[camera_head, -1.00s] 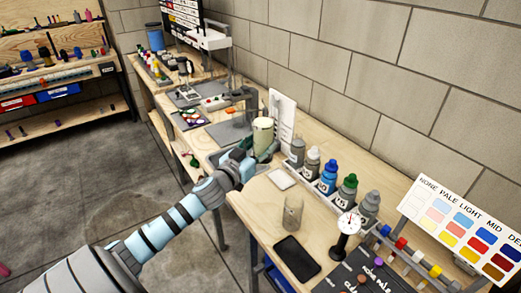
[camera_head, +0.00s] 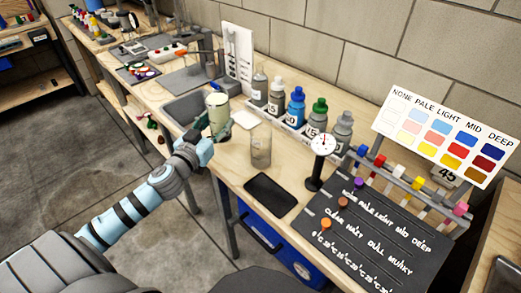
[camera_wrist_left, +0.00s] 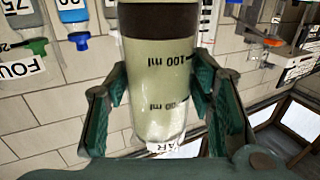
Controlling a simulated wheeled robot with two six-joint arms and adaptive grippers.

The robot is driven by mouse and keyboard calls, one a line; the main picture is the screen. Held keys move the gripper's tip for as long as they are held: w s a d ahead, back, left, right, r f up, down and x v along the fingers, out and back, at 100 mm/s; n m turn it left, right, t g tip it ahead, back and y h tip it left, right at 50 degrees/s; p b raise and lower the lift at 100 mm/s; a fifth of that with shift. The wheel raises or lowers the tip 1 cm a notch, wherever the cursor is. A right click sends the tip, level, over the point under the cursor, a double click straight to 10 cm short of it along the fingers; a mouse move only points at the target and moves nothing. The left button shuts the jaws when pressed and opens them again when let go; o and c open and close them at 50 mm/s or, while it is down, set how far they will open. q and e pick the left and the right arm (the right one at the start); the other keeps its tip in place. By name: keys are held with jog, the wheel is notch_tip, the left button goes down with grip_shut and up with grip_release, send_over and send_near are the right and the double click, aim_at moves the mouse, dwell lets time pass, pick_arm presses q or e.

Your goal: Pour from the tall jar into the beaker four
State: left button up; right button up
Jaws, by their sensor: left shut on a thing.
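The tall jar (camera_head: 218,116), glass with pale green liquid and volume marks, is held by my left gripper (camera_head: 203,128) and looks about upright. It stands large between the fingers in the left wrist view (camera_wrist_left: 158,80), where the surroundings show upside down. The gripper is shut around the jar's sides. A clear glass beaker (camera_head: 261,147) stands on the bench, right of the jar and apart from it. I cannot read a label on it in the head view. My right gripper is not in view.
A row of capped bottles (camera_head: 296,106) stands in a tray behind the beaker. A dark flat pad (camera_head: 270,195) lies in front of it. A dial gauge (camera_head: 322,146) and colour chart (camera_head: 448,132) are to the right.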

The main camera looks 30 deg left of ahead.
pick_arm(q)
jog(key=f+b, duration=0.1)
jog(key=s+f+b, duration=0.1)
jog(key=f, duration=0.2)
jog(key=shift+s+d+f+b, duration=0.1)
jog(key=shift+s+d+b, duration=0.05)
jog(key=shift+d+b, duration=0.25)
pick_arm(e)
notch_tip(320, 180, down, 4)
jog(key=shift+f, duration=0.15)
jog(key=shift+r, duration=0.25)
pick_arm(q)
jog(key=shift+r+p, duration=0.25)
jog(key=shift+p, duration=0.15)
jog(key=shift+d+r+m+p, duration=0.15)
jog(key=shift+r+m+p, duration=0.1)
jog(key=shift+m+p, duration=0.75)
jog(key=shift+d, duration=0.1)
jog(key=shift+f+m, duration=0.1)
jog(key=shift+m, duration=0.3)
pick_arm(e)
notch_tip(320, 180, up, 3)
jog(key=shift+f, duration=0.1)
